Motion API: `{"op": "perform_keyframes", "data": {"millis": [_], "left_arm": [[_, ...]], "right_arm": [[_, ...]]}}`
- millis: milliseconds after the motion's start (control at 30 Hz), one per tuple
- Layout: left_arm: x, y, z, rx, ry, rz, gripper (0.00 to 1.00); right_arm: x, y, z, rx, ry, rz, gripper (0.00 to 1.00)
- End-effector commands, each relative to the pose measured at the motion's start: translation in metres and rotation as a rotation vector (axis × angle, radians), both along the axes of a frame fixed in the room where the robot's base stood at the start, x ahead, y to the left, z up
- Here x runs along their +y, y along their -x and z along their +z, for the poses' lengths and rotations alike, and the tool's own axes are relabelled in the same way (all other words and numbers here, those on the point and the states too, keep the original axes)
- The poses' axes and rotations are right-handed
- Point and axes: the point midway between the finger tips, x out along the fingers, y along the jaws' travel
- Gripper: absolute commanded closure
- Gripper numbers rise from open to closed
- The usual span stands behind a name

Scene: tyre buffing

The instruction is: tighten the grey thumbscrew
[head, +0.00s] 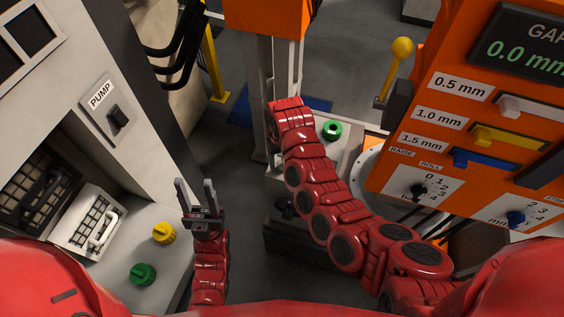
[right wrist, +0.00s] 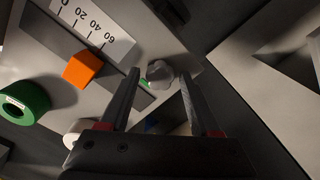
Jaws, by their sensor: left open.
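The grey thumbscrew appears in the right wrist view as a small rounded grey knob (right wrist: 159,72) at the edge of a pale plate. My right gripper (right wrist: 160,82) is open, with one fingertip on each side of the knob in the picture. I cannot tell whether the tips reach around it or stop short of it. In the head view my right arm hides its own gripper and the thumbscrew. My left gripper (head: 197,193) is open and empty, pointing up beside the pump cabinet.
In the right wrist view an orange block (right wrist: 82,69) sits by a printed scale (right wrist: 88,25), with a green ring (right wrist: 24,102) to its left. The head view shows an orange gap panel (head: 455,140), a yellow ball-topped lever (head: 401,50), and yellow (head: 164,232) and green (head: 143,274) knobs.

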Motion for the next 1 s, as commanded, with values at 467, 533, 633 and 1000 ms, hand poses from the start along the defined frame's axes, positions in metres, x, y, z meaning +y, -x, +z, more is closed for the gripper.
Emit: {"op": "perform_keyframes", "data": {"millis": [467,533,633,1000], "left_arm": [[0.000,0.000,0.023,0.000,0.000,0.000,0.50],[0.000,0.000,0.028,0.000,0.000,0.000,0.50],[0.000,0.000,0.034,0.000,0.000,0.000,0.50],[0.000,0.000,0.033,0.000,0.000,0.000,0.50]], "right_arm": [[0.000,0.000,0.037,-0.002,-0.001,-0.001,0.37],[0.000,0.000,0.045,-0.001,0.000,-0.001,0.37],[0.000,0.000,0.057,-0.001,0.001,0.000,0.37],[0.000,0.000,0.060,0.000,0.000,0.001,0.37]]}}
